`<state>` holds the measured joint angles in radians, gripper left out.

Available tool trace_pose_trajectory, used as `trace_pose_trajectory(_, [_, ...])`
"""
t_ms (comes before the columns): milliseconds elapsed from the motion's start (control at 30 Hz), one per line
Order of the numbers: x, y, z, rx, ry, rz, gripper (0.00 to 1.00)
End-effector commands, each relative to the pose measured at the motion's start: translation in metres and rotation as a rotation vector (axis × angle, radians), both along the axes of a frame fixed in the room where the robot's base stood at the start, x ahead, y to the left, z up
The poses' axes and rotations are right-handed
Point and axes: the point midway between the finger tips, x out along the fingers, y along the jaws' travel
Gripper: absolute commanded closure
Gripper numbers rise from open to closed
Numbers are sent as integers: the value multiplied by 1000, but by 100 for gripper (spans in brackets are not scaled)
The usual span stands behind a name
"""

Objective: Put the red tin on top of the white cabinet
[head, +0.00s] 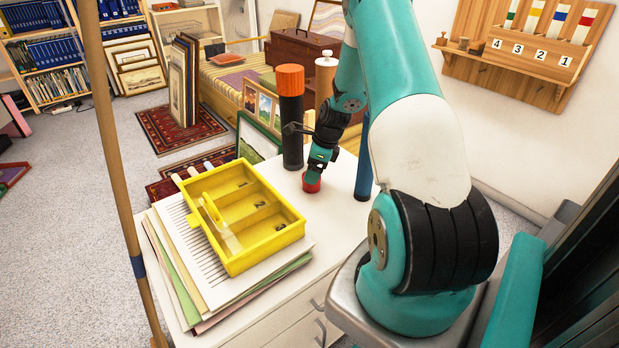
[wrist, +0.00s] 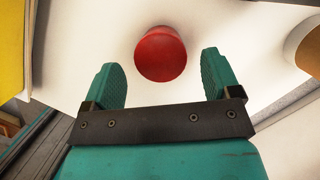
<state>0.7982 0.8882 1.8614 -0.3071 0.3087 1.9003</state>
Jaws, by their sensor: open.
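The red tin (head: 311,183) is small and round and appears to stand on the white cabinet (head: 335,222), near its far side. My gripper (head: 316,171) points down right at the tin and partly hides it in the head view. In the wrist view the tin (wrist: 160,53) lies midway between the two green fingertips, with a visible gap on each side. The fingers are apart and do not touch it. The bare white cabinet top (wrist: 100,35) shows around the tin.
A yellow divided tray (head: 285,238) lies on stacked papers (head: 185,247) on the cabinet's left. A dark cylinder with an orange top (head: 291,115) stands behind the tin. A blue tube (head: 363,165) stands close to its right. Bare cabinet top lies in front of the tin.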

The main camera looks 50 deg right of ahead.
Motion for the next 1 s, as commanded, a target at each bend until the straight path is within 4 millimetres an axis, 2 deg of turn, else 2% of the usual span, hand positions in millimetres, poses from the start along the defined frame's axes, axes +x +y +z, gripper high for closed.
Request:
trace_pose_trajectory(33, [-3,-2,14,-3,-3,-1,17])
trace_pose_trajectory(100, [-7,-5,28,-3,-3,-1,17])
trace_pose_trajectory(233, [-13,-8,50,-2,-1,-1,17])
trace_pose_trajectory(400, [-18,-11,66,0,0,0,17])
trace_pose_trajectory(533, [-19,-11,70,0,0,2,17])
trace_pose_trajectory(633, [-12,3,79,-13,-12,76,17])
trace_pose_trajectory(667, [-8,13,86,-21,-19,130,17])
trace_pose_trajectory(767, [9,69,120,-70,-69,434,17])
trace_pose_trajectory(867, [13,158,166,-140,-154,906,17])
trace_pose_trajectory(900, [6,198,183,-170,-198,1122,17])
trace_pose_trajectory(967, [-13,254,208,-215,-272,1454,17])
trace_pose_trajectory(1000, [-31,288,222,-243,-328,1673,17])
